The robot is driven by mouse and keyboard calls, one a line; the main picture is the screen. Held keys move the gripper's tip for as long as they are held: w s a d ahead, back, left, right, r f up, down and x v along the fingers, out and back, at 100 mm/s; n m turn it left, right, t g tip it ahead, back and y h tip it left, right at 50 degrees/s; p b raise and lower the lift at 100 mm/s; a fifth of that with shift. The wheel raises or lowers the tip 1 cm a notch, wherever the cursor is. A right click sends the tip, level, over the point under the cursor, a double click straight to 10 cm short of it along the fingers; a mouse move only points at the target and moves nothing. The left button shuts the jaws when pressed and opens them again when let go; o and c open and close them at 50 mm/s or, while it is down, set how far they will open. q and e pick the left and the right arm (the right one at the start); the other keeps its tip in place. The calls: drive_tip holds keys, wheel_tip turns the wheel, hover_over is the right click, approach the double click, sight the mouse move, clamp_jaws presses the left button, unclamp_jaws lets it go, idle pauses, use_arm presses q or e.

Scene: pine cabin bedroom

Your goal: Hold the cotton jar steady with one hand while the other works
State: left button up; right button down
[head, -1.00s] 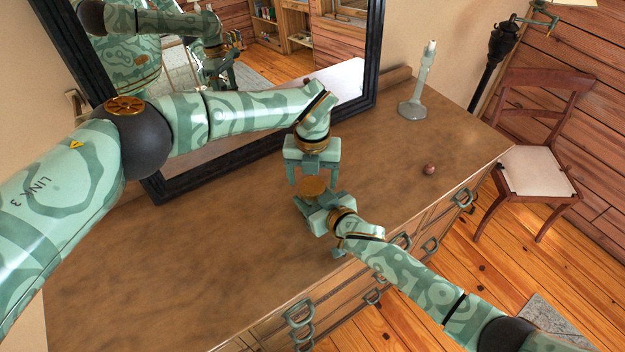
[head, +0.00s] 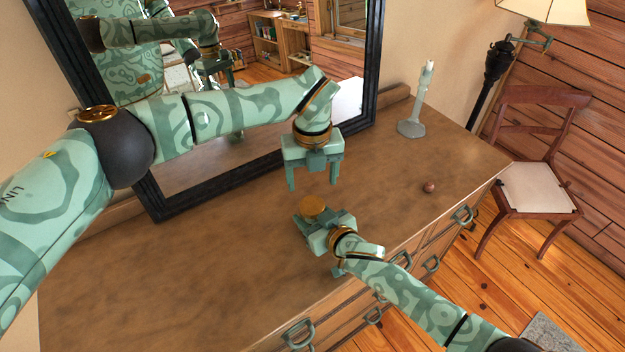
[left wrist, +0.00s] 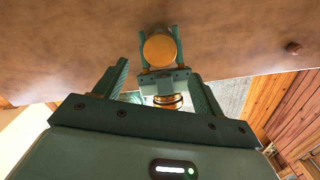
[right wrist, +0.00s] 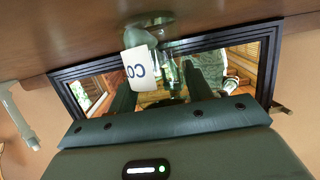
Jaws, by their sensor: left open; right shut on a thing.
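The cotton jar shows its round gold-brown lid (head: 313,205) in the head view, on the dresser top near its front edge. The lid also shows in the left wrist view (left wrist: 160,48). In the right wrist view the jar's white label (right wrist: 141,67) with the letters "CO" is visible. My right gripper (head: 312,229) is shut on the jar's body from the front side, below the lid. My left gripper (head: 312,187) is open and empty above and slightly behind the lid, pointing down and apart from it. The jar's body is mostly hidden in the head view.
A black-framed mirror (head: 375,60) stands behind on the dresser (head: 180,270). A chair (head: 535,187) stands beyond. The dresser's left part is clear.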

sight(312, 204)
use_arm(q)
drive_tip(key=shift+f, duration=0.1)
drive_tip(key=shift+f, duration=3.95)
drive_tip(key=shift+c, duration=0.3)
drive_tip(key=c, duration=0.9)
drive_tip(key=m, duration=0.3)
drive_tip(key=shift+c, duration=0.3)
drive_tip(key=o, duration=1.1)
